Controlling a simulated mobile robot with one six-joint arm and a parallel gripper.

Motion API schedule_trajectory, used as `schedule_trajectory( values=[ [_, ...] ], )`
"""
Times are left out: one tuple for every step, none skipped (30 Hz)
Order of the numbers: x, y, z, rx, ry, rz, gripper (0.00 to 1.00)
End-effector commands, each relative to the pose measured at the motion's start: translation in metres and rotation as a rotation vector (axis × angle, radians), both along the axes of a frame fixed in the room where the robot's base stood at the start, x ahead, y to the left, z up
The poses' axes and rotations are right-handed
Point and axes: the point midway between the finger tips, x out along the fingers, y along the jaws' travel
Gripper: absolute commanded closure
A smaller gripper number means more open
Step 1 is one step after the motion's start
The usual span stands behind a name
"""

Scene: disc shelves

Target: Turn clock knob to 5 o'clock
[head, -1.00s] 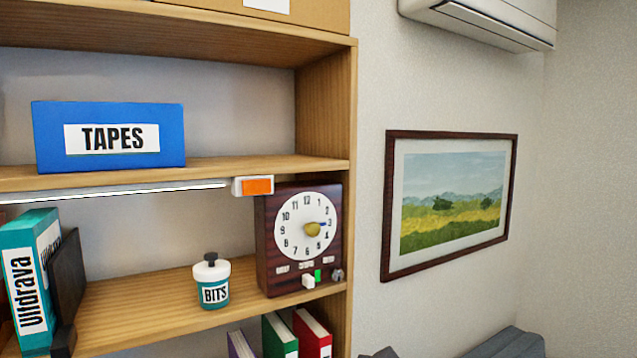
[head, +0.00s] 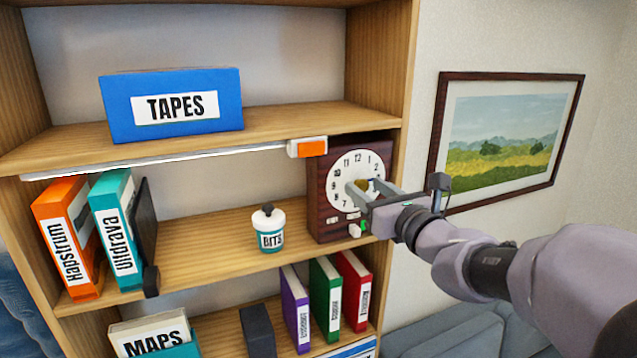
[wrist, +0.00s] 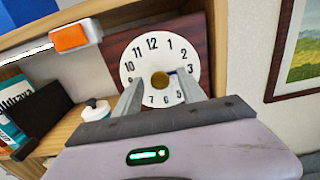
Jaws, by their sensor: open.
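The clock (head: 328,215) is a dark wooden box with a white numbered dial, standing at the right end of the middle shelf. Its round brass knob (wrist: 160,79) sits at the dial's centre, and a dark blue pointer beside it points toward 3. My gripper (head: 365,190) reaches in from the right in front of the dial. In the wrist view my gripper (wrist: 160,88) is open, one finger on each side of the knob. I cannot tell whether the fingers touch it. The lower dial is partly hidden by the gripper.
A BITS jar (head: 269,230) stands left of the clock, with free shelf between. A framed picture (head: 505,140) hangs on the wall to the right. Binders (head: 325,295) stand below.

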Motion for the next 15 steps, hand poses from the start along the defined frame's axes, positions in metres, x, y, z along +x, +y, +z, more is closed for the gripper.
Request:
schedule_trajectory(
  values=[
    [0.0038,0.0021,0.0007,-0.001,0.0,0.002,0.52],
    [0.0054,0.0026,0.0005,-0.001,0.0,0.002,0.52],
    [0.0068,0.0029,0.0001,0.0,0.0,0.001,0.52],
    [0.0076,0.0031,0.0,0.0,0.0,0.001,0.52],
    [0.008,0.0031,-0.0001,0.0,0.0,0.001,0.52],
    [0.0083,0.0032,-0.0001,0.0,0.0,0.001,0.52],
    [0.0082,0.0031,-0.0001,0.0,0.0,0.001,0.52],
    [0.0082,0.0031,-0.0001,0.0,0.0,0.001,0.52],
    [0.0081,0.003,-0.0001,0.0,0.0,0.001,0.52],
    [0.0081,0.003,-0.0001,0.0,0.0,0.001,0.52],
    [0.008,0.003,0.0,0.0,0.0,0.001,0.52],
    [0.008,0.003,0.0,0.0,-0.001,0.001,0.6],
    [0.0079,0.003,0.0,0.0,-0.001,0.001,0.66],
    [0.0079,0.003,0.0,0.0,0.0,0.001,0.72],
    [0.0078,0.0029,0.0,-0.001,-0.001,0.001,0.8]
  ],
)
